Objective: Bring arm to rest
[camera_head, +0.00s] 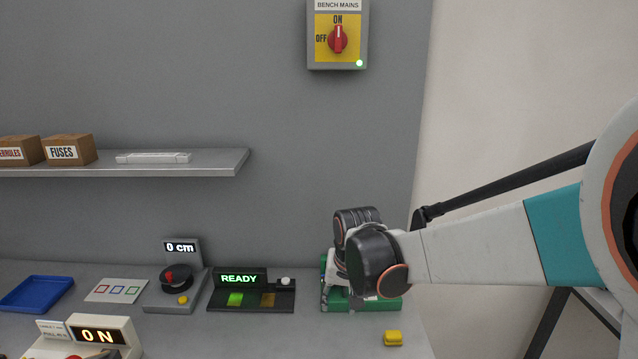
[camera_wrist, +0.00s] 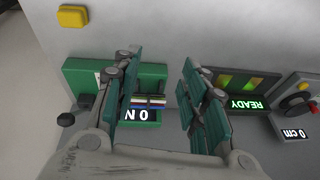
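My arm reaches in from the right of the head view. My gripper (camera_wrist: 162,60) points down at the bench in the wrist view, its two teal-padded fingers wide apart with nothing between them. Below it lies a green device (camera_wrist: 85,72) with a "0 N" display and several coloured strips. The green device also shows in the head view (camera_head: 390,304), partly hidden behind my wrist. Most of my gripper (camera_head: 345,285) is hidden there by my wrist. I cannot tell the height of the fingertips above the device.
A yellow block (camera_head: 393,338) lies in front of the device. Above are a shelf (camera_head: 215,163) and the mains switch (camera_head: 338,40).

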